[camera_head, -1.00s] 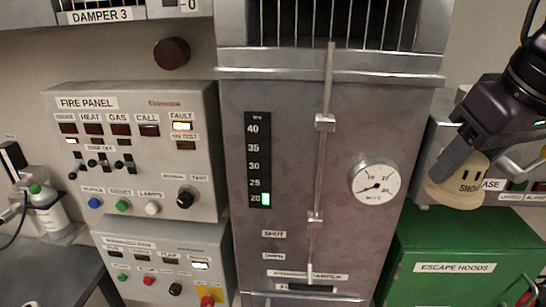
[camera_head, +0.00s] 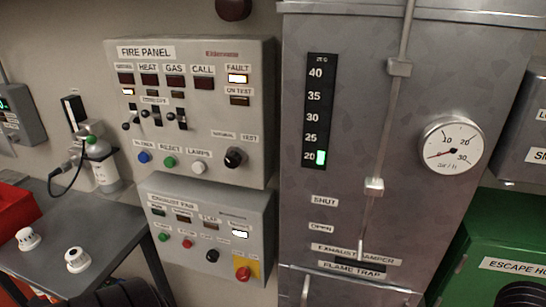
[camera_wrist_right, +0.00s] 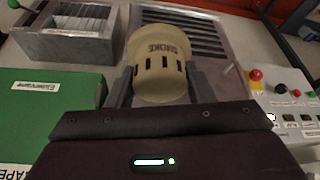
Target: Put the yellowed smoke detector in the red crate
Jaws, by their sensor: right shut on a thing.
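The yellowed smoke detector (camera_wrist_right: 160,68), a beige slotted cylinder marked SMOKE, shows in the right wrist view. My right gripper (camera_wrist_right: 161,82) is shut on it, one finger on each side; neither is in the head view. The red crate (camera_head: 14,212) shows only in part at the left edge of the head view, on the grey table. Its inside is mostly out of frame. A dark part of my arm shows at the bottom of the head view, but no left gripper fingers are seen.
Two small white detectors (camera_head: 77,260) stand apart on the grey table (camera_head: 70,225), in front of the crate. A white bottle (camera_head: 103,168) stands at its back. The fire panel (camera_head: 195,110), grey cabinet (camera_head: 350,210) and green escape-hood box (camera_head: 490,235) stand beyond.

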